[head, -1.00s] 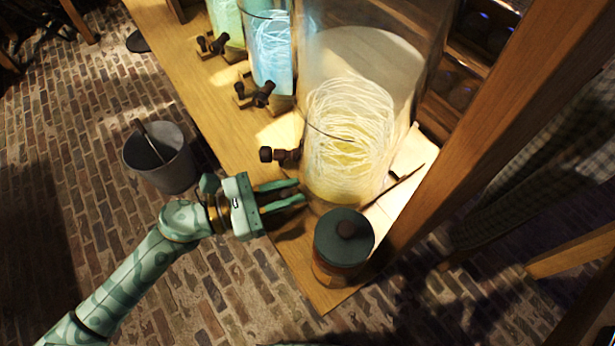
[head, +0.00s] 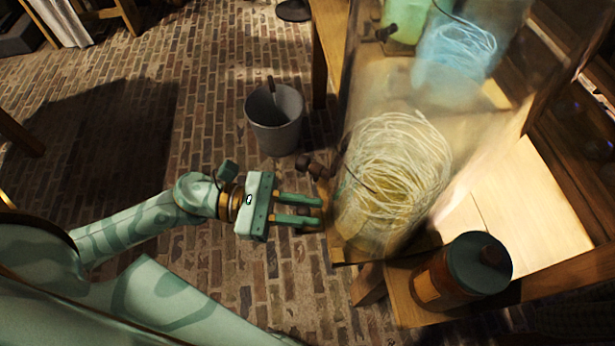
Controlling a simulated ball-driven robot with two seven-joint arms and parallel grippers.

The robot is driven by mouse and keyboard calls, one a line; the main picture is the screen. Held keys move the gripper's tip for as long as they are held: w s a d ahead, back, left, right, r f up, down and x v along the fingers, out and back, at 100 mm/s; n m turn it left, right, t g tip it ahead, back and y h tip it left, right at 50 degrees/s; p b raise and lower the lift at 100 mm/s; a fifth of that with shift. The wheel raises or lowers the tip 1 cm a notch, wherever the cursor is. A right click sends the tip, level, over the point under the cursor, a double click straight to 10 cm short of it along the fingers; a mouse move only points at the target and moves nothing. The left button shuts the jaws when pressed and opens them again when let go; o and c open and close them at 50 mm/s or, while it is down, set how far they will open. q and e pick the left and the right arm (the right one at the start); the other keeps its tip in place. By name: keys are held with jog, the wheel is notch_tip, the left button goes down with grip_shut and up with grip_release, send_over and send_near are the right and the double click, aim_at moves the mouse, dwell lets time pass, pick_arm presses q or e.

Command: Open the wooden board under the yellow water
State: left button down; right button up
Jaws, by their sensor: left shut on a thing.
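The yellow water shows in a large glass jar (head: 395,180) with a pale, wiry tangle of lines in it. The jar stands on a wooden board (head: 345,250), whose edge shows under its base and juts out left past the table's front edge. My left gripper (head: 318,212) is shut on the board's left edge, with its green fingers pointing right. The exact contact is small and dark. A dark tap (head: 314,166) sits just above the fingertips. My right gripper is not in view.
A brown jar with a dark green lid (head: 480,263) stands at the table's (head: 407,310) near corner. Blue (head: 460,50) and green (head: 405,18) jars stand behind. A grey bucket (head: 273,122) is on the brick floor, which is open to the left.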

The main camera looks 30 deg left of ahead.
pick_arm(q)
jog(key=shift+s+a+f, duration=0.1)
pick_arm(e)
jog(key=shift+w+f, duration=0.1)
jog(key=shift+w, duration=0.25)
pick_arm(q)
jog(key=c, duration=1.3)
grip_release()
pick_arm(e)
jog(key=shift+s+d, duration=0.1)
pick_arm(q)
jog(key=shift+a, duration=0.15)
jog(key=p+v, duration=0.2)
jog(key=v, duration=1.4)
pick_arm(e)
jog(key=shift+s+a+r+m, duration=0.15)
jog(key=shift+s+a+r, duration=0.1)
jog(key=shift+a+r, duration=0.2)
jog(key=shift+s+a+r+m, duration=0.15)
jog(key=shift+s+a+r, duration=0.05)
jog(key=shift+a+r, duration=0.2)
